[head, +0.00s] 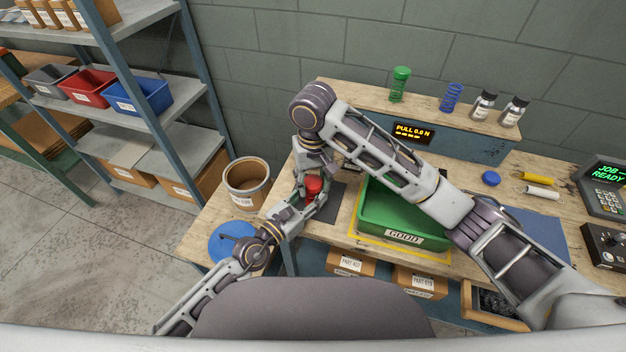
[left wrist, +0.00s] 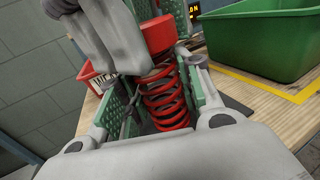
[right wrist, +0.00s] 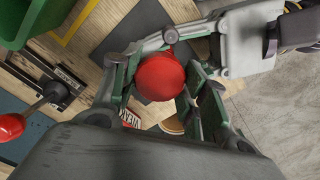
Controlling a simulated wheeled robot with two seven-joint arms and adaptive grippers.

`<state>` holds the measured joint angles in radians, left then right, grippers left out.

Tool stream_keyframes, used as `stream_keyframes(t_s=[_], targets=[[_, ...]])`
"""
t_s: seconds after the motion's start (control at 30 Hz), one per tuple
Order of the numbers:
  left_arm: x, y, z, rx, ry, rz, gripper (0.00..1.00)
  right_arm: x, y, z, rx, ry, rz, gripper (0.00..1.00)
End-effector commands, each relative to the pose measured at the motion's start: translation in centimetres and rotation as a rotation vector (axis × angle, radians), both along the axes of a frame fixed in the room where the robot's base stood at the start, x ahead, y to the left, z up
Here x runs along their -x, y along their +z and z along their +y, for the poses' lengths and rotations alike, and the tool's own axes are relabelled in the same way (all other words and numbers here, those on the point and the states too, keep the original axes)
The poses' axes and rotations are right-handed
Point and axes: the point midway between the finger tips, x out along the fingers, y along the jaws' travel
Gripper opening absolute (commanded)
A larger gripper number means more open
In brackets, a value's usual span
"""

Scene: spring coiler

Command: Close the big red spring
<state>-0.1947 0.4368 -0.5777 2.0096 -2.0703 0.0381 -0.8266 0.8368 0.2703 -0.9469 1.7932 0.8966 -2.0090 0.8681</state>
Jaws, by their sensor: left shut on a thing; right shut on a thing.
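The big red spring (left wrist: 165,100) stands roughly upright with a red cap (left wrist: 157,36) at its top; gaps show between its coils. In the head view the cap (head: 313,185) shows, with the coil mostly hidden by my grippers. My left gripper (head: 299,208) is shut on the spring's coil from the near left, its fingers on both sides. My right gripper (head: 312,177) comes down from above and is shut on the red cap, which fills the middle of the right wrist view (right wrist: 158,78). The spring's lower end is hidden.
A green tray marked GOOD (head: 402,236) lies just right of the grippers, partly under my right arm. A bucket (head: 247,172) and a blue disc (head: 231,229) are at left. A green spring (head: 399,86) and a blue spring (head: 451,97) stand on the back ledge, beside a PULL 0.0 N display (head: 413,133).

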Motion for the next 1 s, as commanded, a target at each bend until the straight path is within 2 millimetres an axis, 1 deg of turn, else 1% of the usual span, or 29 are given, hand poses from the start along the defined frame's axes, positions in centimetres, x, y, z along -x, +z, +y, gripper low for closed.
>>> stream_keyframes(t_s=[0.47, 0.63, 0.67, 0.7, 0.8, 1.0], targets=[[0.14, 0.00, -0.17, 0.000, -0.004, 0.001, 0.00, -0.11, 0.05, 0.04, -0.003, -0.388, -0.003, 0.15], [0.15, 0.00, -0.16, 0.000, -0.004, 0.001, 0.00, -0.12, 0.05, 0.03, -0.003, -0.395, -0.003, 0.15], [0.16, 0.00, -0.17, 0.000, -0.004, 0.001, 0.00, -0.13, 0.05, 0.03, -0.003, -0.395, -0.003, 0.48], [0.15, 0.00, -0.16, 0.000, -0.004, 0.001, 0.00, -0.12, 0.05, 0.03, -0.003, -0.394, -0.003, 0.53], [0.13, -0.01, -0.14, 0.000, -0.003, 0.001, 0.00, -0.10, 0.04, 0.03, -0.001, -0.393, -0.003, 0.66], [0.07, -0.01, -0.07, 0.001, -0.002, 0.001, 0.00, -0.05, 0.00, 0.00, 0.000, -0.391, -0.002, 0.66]])
